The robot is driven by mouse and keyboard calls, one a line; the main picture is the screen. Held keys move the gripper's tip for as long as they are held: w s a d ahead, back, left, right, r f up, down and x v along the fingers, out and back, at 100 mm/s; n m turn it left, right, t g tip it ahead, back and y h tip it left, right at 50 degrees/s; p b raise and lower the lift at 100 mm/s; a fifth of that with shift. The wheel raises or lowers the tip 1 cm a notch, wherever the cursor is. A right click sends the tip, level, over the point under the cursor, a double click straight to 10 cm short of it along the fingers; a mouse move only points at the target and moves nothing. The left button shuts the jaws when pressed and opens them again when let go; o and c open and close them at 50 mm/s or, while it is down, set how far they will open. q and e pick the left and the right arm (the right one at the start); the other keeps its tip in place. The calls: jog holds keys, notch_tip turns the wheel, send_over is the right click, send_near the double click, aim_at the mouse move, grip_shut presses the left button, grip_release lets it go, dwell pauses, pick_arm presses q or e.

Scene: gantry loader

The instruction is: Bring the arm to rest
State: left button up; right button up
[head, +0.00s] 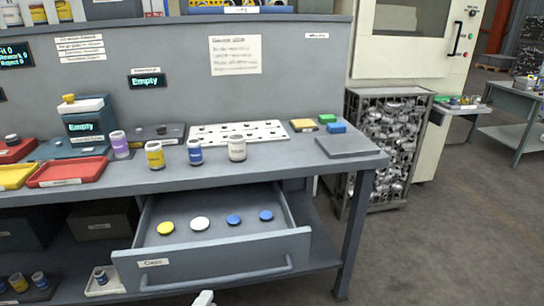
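My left gripper (204,298) shows only as a small pale tip at the bottom edge, in front of the open drawer (210,268). Most of it is cut off, so I cannot tell whether it is open or shut or holds anything. The tip appears below the drawer's handle in the picture, and I see no contact. My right gripper and arm are not in view.
The drawer juts out of the workbench (270,169) and holds several round caps. Jars, including a yellow one (155,155), stand near the bench's front edge. A red tray (68,172) lies at left. A wire cage of metal parts (388,142) stands right; the floor (440,240) there is clear.

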pick_arm(q)
jog(key=s+a+f+n+g+p, duration=0.1)
jog(key=s+n+g+p, duration=0.1)
jog(key=s+n, duration=0.5)
jog(key=s+a+f+n+g+p, duration=0.2)
jog(key=s+n+g, duration=0.1)
jog(key=s+n, duration=0.5)
jog(key=shift+s+a+f+p, duration=0.15)
jog(key=shift+s+p, duration=0.25)
jog(key=shift+s, duration=0.4)
jog(key=shift+w, duration=0.1)
dwell(0.8)
